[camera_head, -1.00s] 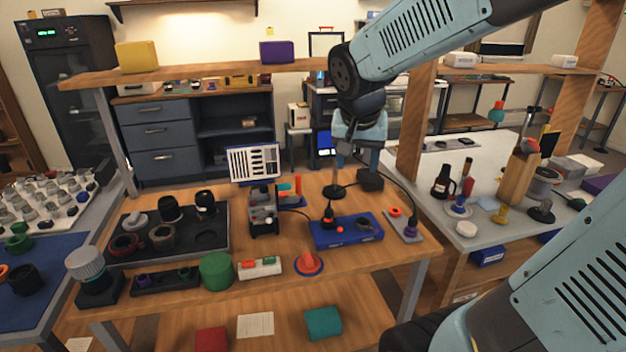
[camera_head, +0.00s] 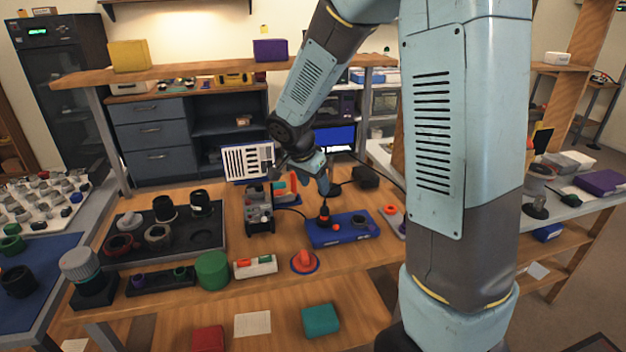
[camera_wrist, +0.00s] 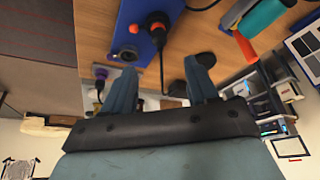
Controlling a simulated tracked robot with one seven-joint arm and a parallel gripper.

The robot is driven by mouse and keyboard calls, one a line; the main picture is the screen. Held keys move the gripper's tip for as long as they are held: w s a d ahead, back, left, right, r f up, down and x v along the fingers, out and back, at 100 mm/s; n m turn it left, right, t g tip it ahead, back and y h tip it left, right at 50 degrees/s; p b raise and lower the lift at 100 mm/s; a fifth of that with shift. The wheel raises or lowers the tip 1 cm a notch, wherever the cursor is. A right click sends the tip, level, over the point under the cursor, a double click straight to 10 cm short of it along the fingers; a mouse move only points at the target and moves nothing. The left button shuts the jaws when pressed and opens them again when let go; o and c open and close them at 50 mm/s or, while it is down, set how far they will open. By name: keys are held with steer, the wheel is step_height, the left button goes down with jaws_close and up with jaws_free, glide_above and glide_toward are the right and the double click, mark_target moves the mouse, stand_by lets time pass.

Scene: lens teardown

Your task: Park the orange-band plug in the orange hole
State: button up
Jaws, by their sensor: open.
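The orange-band plug (camera_head: 324,216) is black with an orange band and stands upright in the blue block (camera_head: 318,238). It also shows in the wrist view (camera_wrist: 157,24), with a black cable running from it. My gripper (camera_head: 324,191) is above the plug in the head view. In the wrist view my gripper (camera_wrist: 160,82) has its fingers spread with nothing between them, and the plug lies beyond the fingertips. An orange ring (camera_head: 390,210), seemingly the orange hole, is on a grey plate right of the block. The arm partly hides that plate.
A dark ring (camera_head: 360,220) sits on the block's right part. A small device (camera_head: 259,210) stands left of the block. A black box (camera_head: 365,177) is behind. Cables cross the table around the block.

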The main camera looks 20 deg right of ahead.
mark_target(323, 208)
steer(key=x, duration=1.2)
steer(key=shift+f, duration=0.4)
jaws_close()
stand_by(0.3)
steer(key=shift+r, duration=0.95)
stand_by(1.1)
steer(key=shift+r, duration=2.1)
